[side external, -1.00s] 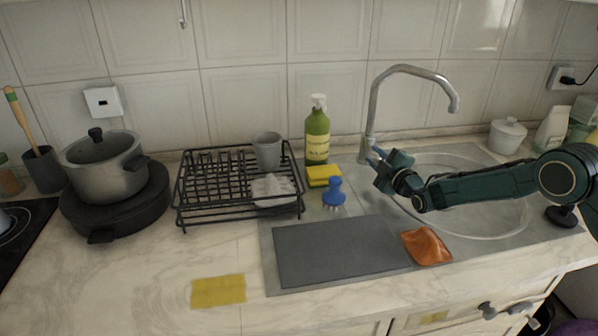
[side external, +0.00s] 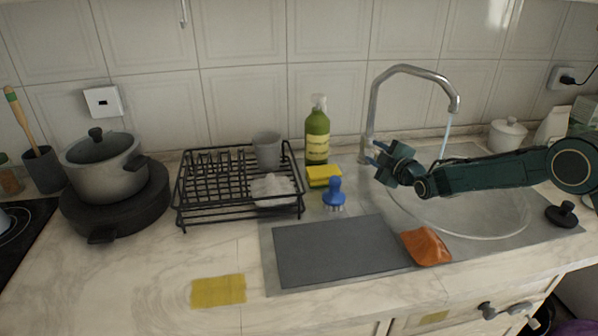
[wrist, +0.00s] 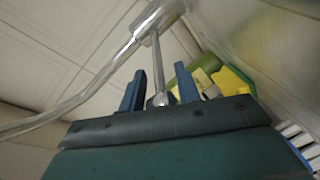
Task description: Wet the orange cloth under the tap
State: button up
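The orange cloth (side external: 426,247) lies crumpled at the front of the sink, between the grey mat and the basin's rim. The chrome tap (side external: 372,108) stands behind the sink, and a stream of water (side external: 446,138) falls from its spout into the basin (side external: 480,222). My gripper (side external: 375,154) is beside the tap's base, away from the cloth. In the wrist view my gripper (wrist: 160,92) has its two blue fingers apart, with part of the chrome tap (wrist: 158,62) showing between and beyond them. It holds nothing visible. My arm hides part of the basin.
A blue brush (side external: 334,194), a yellow sponge (side external: 323,176) and a green soap bottle (side external: 317,135) stand left of the tap. The grey mat (side external: 340,250) is bare. A black dish rack (side external: 215,190) and a yellow cloth (side external: 218,290) are further left. A black stopper (side external: 562,214) lies at right.

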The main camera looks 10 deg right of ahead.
jog(key=shift+s, duration=0.1)
jog(key=v, duration=1.3)
jog(key=shift+s, duration=0.3)
dwell(0.4)
jog(key=shift+d, duration=0.1)
jog(key=shift+r, duration=0.15)
